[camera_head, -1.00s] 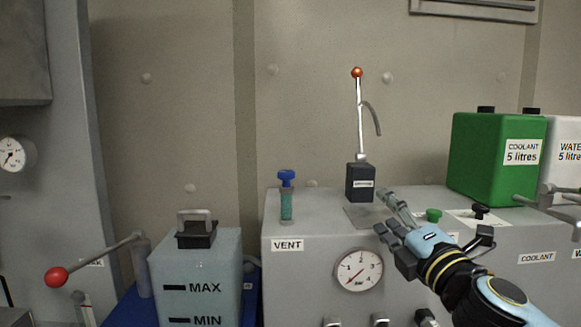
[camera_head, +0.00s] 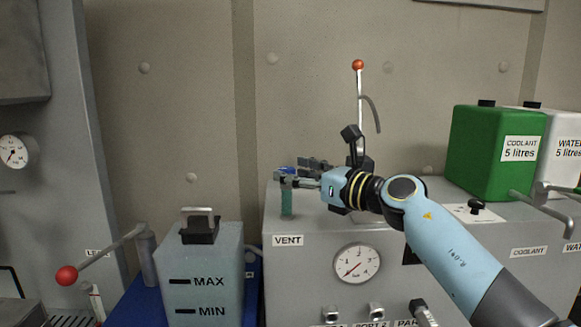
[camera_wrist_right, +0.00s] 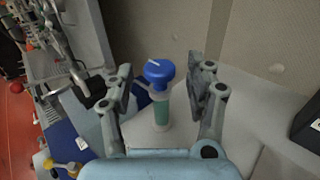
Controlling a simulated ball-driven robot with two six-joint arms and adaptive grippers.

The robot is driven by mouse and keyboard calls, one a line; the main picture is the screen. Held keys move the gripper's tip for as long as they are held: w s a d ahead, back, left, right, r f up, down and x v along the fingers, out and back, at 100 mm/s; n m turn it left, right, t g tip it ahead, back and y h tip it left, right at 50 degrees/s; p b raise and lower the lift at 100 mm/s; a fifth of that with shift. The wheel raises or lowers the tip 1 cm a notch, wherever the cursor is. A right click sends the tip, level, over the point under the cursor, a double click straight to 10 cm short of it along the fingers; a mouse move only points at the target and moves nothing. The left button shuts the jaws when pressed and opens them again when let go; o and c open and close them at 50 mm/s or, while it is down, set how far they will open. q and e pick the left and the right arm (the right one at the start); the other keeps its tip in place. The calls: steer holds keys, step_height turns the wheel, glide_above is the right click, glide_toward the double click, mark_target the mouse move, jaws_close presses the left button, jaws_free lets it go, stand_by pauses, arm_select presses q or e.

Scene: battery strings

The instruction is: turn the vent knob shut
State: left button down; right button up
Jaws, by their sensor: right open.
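The blue vent knob (camera_wrist_right: 159,72) sits on top of a green-bodied vent valve (camera_wrist_right: 161,110), upright on the grey cabinet. In the right wrist view it stands between the two spread fingers of my right gripper (camera_wrist_right: 165,95), with a gap on each side. In the head view the knob (camera_head: 286,171) is partly hidden by my right gripper (camera_head: 300,178), which reaches it from the right. The valve body (camera_head: 287,203) shows below, above the VENT label (camera_head: 288,241). My right gripper is open and empty. My left gripper is not in view.
A pump with a red-tipped lever (camera_head: 358,64) stands behind my right wrist. A pressure gauge (camera_head: 356,263) is on the cabinet front. A grey MAX/MIN tank (camera_head: 205,265) stands left of the cabinet. A green coolant can (camera_head: 492,150) is at right.

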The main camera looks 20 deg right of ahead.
steer(key=shift+x, duration=0.75)
jaws_close()
steer(key=shift+f+b, duration=0.15)
steer(key=shift+b, duration=0.5)
steer(key=n+g+y+b, duration=0.1)
steer(key=b, duration=0.3)
steer(key=n+g+y+b, duration=0.2)
steer(key=b, duration=0.2)
steer(key=n+g+y+b, duration=0.1)
steer(key=y+b, duration=0.1)
steer(key=b, duration=0.2)
steer(key=shift+w+d+f+n+g, duration=0.2)
steer(key=shift+f+n+g, duration=0.1)
steer(key=shift+f+g, duration=0.1)
steer(key=n+g+y+b, duration=0.1)
steer(key=n+g+b, duration=0.1)
steer(key=b, duration=0.2)
steer(key=n+g+y+b, duration=0.1)
steer(key=n+g+b, duration=0.1)
steer(key=g+b, duration=0.1)
steer(key=n+g+y+b, duration=0.2)
steer(key=g+b, duration=0.1)
steer(key=b, duration=0.3)
steer(key=shift+w+r, duration=0.2)
steer(key=shift+r, duration=0.1)
steer(key=shift+r+n+g+b, duration=0.1)
steer(key=shift+n+g+b, duration=0.6)
steer(key=shift+g+b, duration=0.75)
